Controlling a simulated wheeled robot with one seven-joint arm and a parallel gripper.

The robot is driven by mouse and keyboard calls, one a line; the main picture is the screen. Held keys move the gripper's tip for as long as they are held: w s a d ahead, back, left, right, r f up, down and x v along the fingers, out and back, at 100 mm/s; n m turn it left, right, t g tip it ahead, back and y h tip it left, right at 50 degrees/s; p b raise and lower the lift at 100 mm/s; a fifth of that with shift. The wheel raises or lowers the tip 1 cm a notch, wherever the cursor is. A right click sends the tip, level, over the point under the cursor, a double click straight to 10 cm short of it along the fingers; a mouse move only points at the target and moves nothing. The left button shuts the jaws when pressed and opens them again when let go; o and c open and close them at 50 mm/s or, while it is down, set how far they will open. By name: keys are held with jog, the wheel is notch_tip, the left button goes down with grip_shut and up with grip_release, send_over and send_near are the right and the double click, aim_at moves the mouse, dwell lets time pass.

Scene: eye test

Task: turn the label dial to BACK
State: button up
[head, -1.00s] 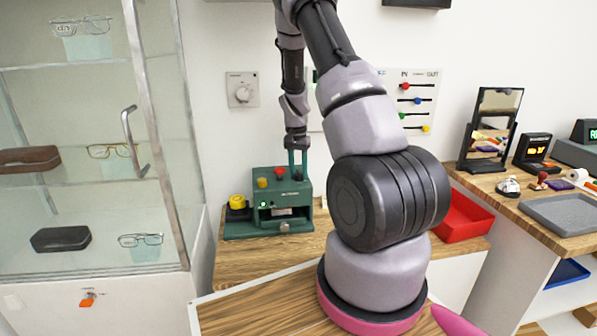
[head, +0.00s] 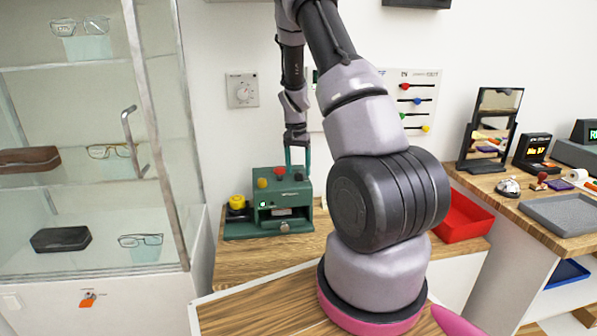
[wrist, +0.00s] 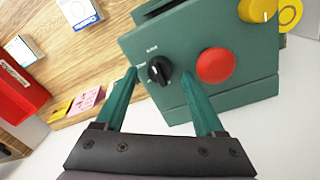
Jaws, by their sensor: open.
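The label dial (wrist: 159,70) is a small black knob on top of a green machine (wrist: 185,35), which also shows in the head view (head: 262,224). Small white lettering beside the dial is too small to read, and I cannot tell which label it points to. My gripper (wrist: 160,74) is open, its teal fingers pointing down at the machine top, one on either side of the dial in the wrist view. I cannot tell whether they touch it.
A red button (wrist: 216,66) and a yellow knob (wrist: 258,8) share the machine top beside the dial. A red tray (head: 464,217) is to the right. A glass cabinet (head: 188,130) stands at the left.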

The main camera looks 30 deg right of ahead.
aim_at(297, 173)
notch_tip(297, 173, up, 10)
jog(key=shift+w+a+f, duration=0.15)
jog(key=shift+a+f, duration=0.05)
jog(key=shift+f, duration=0.05)
dwell(0.4)
